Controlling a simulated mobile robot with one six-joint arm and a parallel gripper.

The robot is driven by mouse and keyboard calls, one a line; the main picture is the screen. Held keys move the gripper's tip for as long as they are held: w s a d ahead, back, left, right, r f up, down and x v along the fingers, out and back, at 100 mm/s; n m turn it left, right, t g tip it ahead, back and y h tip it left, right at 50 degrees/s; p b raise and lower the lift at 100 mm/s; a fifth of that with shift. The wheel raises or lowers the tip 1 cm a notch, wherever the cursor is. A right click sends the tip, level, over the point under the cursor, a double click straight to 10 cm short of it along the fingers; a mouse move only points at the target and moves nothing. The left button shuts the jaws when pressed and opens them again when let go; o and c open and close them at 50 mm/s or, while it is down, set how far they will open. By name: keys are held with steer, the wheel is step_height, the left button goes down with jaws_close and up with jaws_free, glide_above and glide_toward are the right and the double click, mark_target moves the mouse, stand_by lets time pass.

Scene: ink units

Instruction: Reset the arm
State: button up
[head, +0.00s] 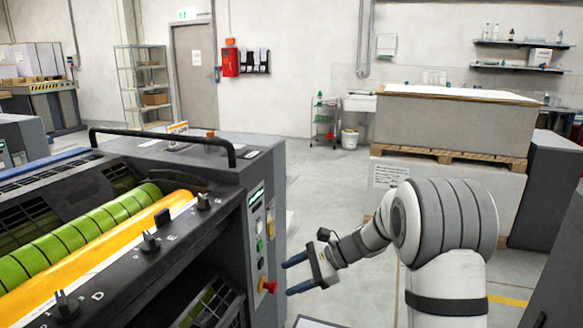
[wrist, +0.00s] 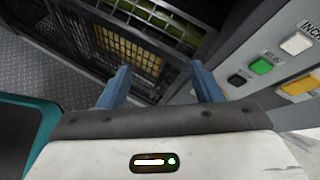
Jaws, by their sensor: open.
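My gripper (head: 287,275) is at the end of my white arm in the head view, beside the control panel side of the printing unit (head: 215,150). Its two blue fingers are apart with nothing between them. In the wrist view my gripper (wrist: 165,85) shows both fingers spread. Beyond them are the grated opening of the machine and a panel with a green button (wrist: 261,66). The arm is bent and reaches left toward the machine. I cannot tell whether a finger touches the panel.
The panel carries a red knob (head: 268,286) close to the fingers. Yellow (head: 100,255) and green (head: 85,235) rollers lie in the machine at left. A pallet with a large stack (head: 455,125) stands behind my arm. The floor between machine and pallet is clear.

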steer(key=s+d+r+n+h+p, duration=0.4)
steer(key=s+r+p, duration=0.2)
steer(key=s+r, duration=0.2)
steer(key=s+d+r+n+t+h+p, duration=0.1)
steer(key=s+d+r+n+h+p, duration=0.3)
steer(key=s+r, duration=0.4)
steer(key=s+d+r+n+t+h+p, duration=0.1)
steer(key=s+d+r+n+h+p, duration=0.2)
steer(key=s+d+r+n+p, duration=0.3)
steer(key=s+r+p, duration=0.2)
steer(key=s, duration=0.3)
steer(key=shift+s+d+r+h, duration=0.15)
steer(key=shift+s+r+h, duration=0.15)
steer(key=shift+r+h, duration=0.1)
